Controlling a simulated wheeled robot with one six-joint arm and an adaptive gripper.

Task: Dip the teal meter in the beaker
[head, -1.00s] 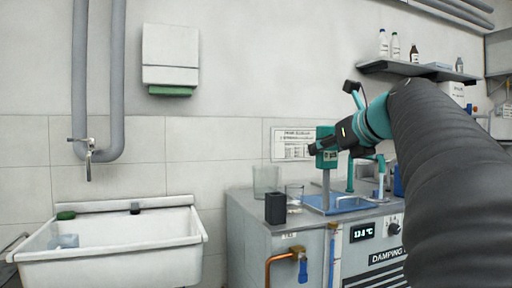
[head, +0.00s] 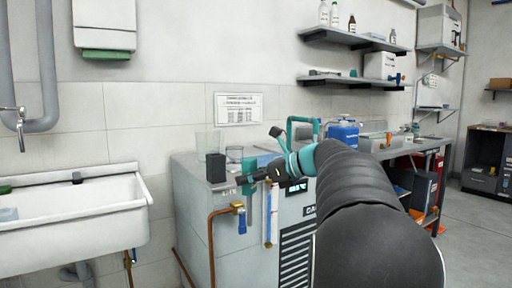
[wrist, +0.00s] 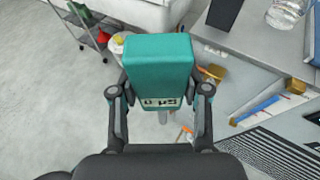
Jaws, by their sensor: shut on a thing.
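The teal meter (wrist: 158,60), a blocky body with a small display, is held between the fingers of my gripper (wrist: 160,92) in the wrist view. A grey probe hangs under it, mostly hidden by the body. In the head view the meter (head: 248,187) and my gripper (head: 260,176) are in front of the bench's front edge. A small clear glass beaker (head: 234,156) stands on the bench top behind the meter; glass also shows at the wrist view's top right (wrist: 287,12).
A black block (head: 215,168) stands on the bench (head: 190,170) near the glassware. A copper pipe and valve (head: 238,208) stick out from the bench front. A white sink (head: 90,215) is to the left. Open floor (wrist: 60,120) lies below the meter.

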